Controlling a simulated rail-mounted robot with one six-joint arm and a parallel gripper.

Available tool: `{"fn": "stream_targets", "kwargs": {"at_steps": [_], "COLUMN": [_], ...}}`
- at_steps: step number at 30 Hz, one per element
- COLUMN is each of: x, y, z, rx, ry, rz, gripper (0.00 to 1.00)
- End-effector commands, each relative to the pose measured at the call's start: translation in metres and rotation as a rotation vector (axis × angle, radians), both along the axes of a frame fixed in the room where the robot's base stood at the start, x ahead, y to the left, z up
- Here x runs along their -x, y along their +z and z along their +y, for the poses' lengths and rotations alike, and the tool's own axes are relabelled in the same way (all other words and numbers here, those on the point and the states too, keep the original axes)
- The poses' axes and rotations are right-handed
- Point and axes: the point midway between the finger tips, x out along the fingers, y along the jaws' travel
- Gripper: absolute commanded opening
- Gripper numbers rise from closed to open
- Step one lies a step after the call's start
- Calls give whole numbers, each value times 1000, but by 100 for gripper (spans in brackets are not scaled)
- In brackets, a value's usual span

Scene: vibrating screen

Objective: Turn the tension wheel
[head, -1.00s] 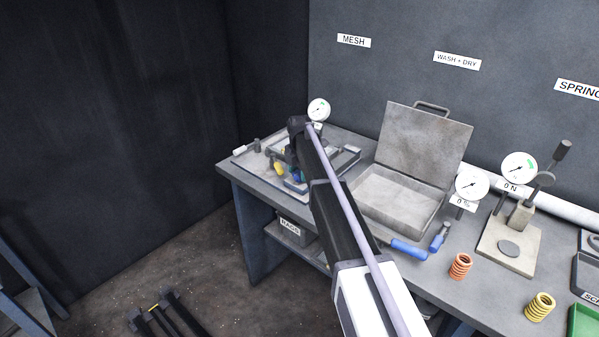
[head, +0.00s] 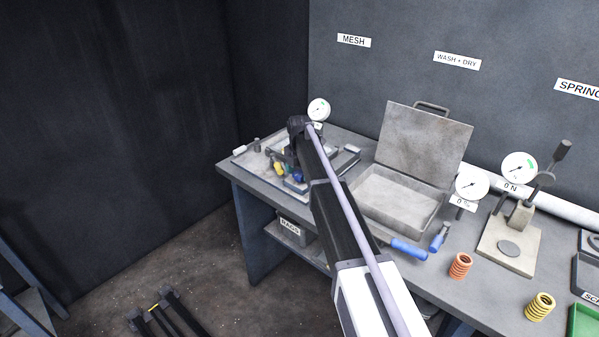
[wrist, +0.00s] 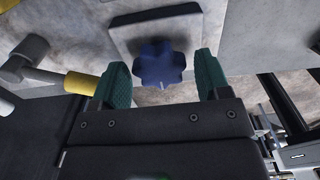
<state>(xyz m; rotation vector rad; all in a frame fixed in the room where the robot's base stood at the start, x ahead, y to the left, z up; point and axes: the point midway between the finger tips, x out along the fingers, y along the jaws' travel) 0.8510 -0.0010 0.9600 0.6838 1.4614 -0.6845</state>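The tension wheel is a dark blue lobed knob (wrist: 160,64) on a light grey square plate (wrist: 188,28) in the wrist view. My gripper (wrist: 160,82) is open, with its two green-padded fingers apart on either side of the knob. The knob lies just beyond the fingertips, and a gap shows on each side of it. In the head view my gripper (head: 290,168) is small and partly hidden by my arm at the left end of the bench. A bit of blue (head: 297,178) shows there beside it.
A yellow-handled lever (wrist: 80,83) is left of the fingers in the wrist view. In the head view a gauge (head: 318,109) stands behind my wrist. An open grey case (head: 375,216) is to the right, with blue-handled tools (head: 408,249) in front of it.

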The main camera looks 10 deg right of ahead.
Motion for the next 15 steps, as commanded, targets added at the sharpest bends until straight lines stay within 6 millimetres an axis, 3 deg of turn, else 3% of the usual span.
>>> {"fn": "stream_targets", "kwargs": {"at_steps": [10,15], "x": [0,0], "y": [2,26], "z": [0,0], "rx": [0,0], "ry": [-1,-1], "rz": [-1,-1], "gripper": [78,78]}}
